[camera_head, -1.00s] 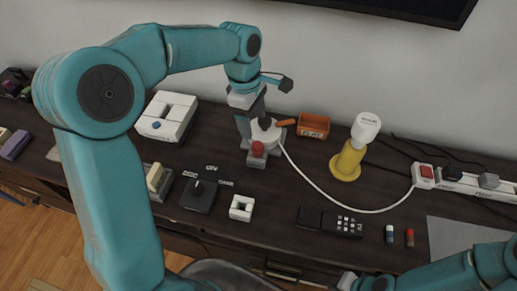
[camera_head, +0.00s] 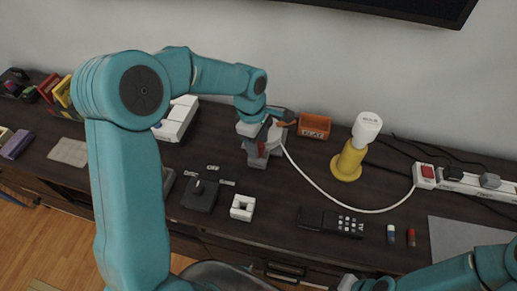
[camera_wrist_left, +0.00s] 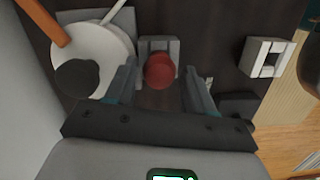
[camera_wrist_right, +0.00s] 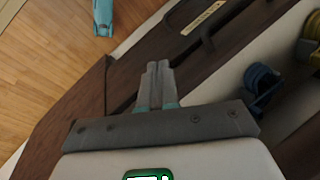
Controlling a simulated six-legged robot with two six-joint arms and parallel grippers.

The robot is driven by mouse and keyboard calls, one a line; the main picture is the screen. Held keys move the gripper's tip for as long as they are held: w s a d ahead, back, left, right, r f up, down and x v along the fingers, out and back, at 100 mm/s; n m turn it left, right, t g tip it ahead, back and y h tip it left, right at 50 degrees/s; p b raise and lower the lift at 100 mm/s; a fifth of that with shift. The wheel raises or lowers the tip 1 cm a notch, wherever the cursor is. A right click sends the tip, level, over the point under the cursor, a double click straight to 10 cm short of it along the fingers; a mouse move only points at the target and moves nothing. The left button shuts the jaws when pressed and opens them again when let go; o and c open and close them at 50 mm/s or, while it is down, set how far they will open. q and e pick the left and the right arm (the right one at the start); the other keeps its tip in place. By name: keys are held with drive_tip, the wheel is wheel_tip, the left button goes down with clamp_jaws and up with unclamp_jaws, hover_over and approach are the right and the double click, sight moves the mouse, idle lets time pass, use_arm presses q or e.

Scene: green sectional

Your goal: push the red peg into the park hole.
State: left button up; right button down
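The red peg (camera_wrist_left: 159,70) has a round red top and stands at a grey block (camera_wrist_left: 158,45) in the left wrist view. My left gripper (camera_wrist_left: 161,72) is open above it, with a finger on either side of the peg and gaps between. In the head view the left gripper (camera_head: 257,143) largely covers the peg, and only a bit of red shows. Contact with the peg cannot be told. My right gripper (camera_wrist_right: 158,70) is shut and empty. I cannot pick out the park hole; the gripper or peg may hide it.
A round white device (camera_wrist_left: 92,60) with a dark knob stands close beside the left gripper. A white square block with an opening (camera_head: 242,207), a black lever box (camera_head: 200,195), a yellow-and-white lamp (camera_head: 348,160), an orange bin (camera_head: 314,126) and a white cord lie around it.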

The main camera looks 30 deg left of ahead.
use_arm(q)
drive_tip(key=c, duration=0.7)
drive_tip(key=shift+r, duration=0.1)
